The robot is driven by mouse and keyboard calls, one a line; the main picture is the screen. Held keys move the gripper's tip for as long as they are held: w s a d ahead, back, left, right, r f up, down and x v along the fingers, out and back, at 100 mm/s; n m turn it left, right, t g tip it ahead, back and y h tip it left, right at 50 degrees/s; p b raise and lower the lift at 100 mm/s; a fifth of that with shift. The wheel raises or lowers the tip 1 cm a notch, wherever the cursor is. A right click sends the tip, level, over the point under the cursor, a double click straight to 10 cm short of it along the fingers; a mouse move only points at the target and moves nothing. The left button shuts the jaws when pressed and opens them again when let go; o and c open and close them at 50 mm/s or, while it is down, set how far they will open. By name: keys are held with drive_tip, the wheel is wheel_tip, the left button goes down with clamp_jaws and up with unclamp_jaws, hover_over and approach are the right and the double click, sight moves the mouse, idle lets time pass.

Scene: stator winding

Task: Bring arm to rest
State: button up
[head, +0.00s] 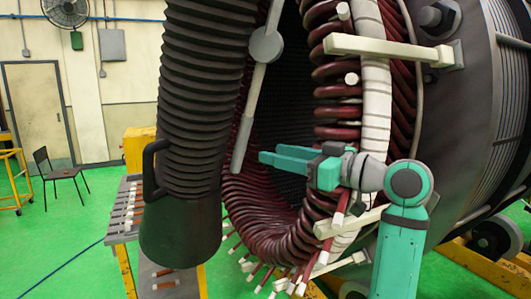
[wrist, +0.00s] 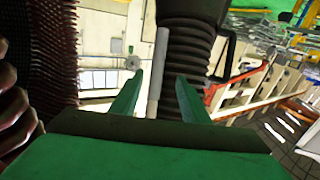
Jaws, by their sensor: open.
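My teal gripper (head: 268,157) is in front of the stator's open bore in the head view, with its fingers pointing left. In the wrist view its two green fingers (wrist: 158,100) stand apart with nothing between them. The stator (head: 480,110) is a large dark cylinder with dark red coils (head: 255,205) around its opening. A white rod (head: 250,110) hangs in front of the bore, left of the gripper. It shows beyond the fingers in the wrist view (wrist: 158,75).
A black ribbed hose (head: 203,90) with a handle stands left of the gripper. White bars (head: 385,48) stick out from the stator's rim. A rack (head: 122,220) with several white-ended pieces is at lower left. A chair (head: 60,174) stands on open green floor at far left.

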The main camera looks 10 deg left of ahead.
drive_tip(key=shift+s+d, duration=0.25)
drive_tip(key=shift+d, duration=0.25)
drive_tip(key=shift+f, duration=0.1)
